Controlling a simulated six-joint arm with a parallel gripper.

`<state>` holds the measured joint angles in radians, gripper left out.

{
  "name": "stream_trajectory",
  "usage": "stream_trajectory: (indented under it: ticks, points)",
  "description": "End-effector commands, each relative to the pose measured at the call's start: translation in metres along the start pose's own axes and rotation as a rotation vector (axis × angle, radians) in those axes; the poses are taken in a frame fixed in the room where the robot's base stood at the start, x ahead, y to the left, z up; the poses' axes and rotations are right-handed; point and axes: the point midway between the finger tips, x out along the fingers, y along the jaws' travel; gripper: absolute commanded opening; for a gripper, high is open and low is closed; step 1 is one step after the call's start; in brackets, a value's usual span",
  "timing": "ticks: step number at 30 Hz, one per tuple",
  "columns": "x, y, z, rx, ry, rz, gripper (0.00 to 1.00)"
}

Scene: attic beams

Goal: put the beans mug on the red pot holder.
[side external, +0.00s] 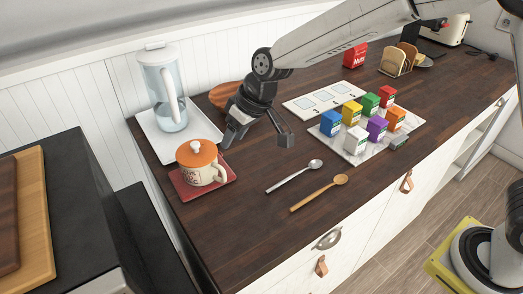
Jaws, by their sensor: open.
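The beans mug (203,174) is cream-coloured with dark lettering and wears an orange lid with a pale knob. It stands upright on the red pot holder (183,192), a flat red square near the left end of the counter. My gripper (257,140) is open, its fingers spread and pointing down over the counter to the right of the mug. I see nothing between the fingers. The left finger is close to the lid in the picture; I cannot tell the exact gap.
A glass pitcher (165,88) stands on a white tray (147,124) behind the mug. A metal spoon (290,178) and a wooden spoon (318,194) lie in front. Several coloured boxes stand on a pale board (349,156) to the right. A brown bowl (221,93) sits behind my gripper.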

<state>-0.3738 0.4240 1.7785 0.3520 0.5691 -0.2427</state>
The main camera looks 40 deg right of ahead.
Motion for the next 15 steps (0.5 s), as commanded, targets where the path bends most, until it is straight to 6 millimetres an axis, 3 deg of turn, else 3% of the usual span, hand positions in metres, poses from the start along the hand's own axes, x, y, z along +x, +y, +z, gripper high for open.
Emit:
stream_trajectory:
  ticks: [6, 15]
  points:
    - [-0.0129, 0.0001, -0.0001, -0.001, 0.001, 0.0, 0.52]
    - [-0.0142, -0.0001, 0.0001, -0.001, 0.0, 0.0, 0.52]
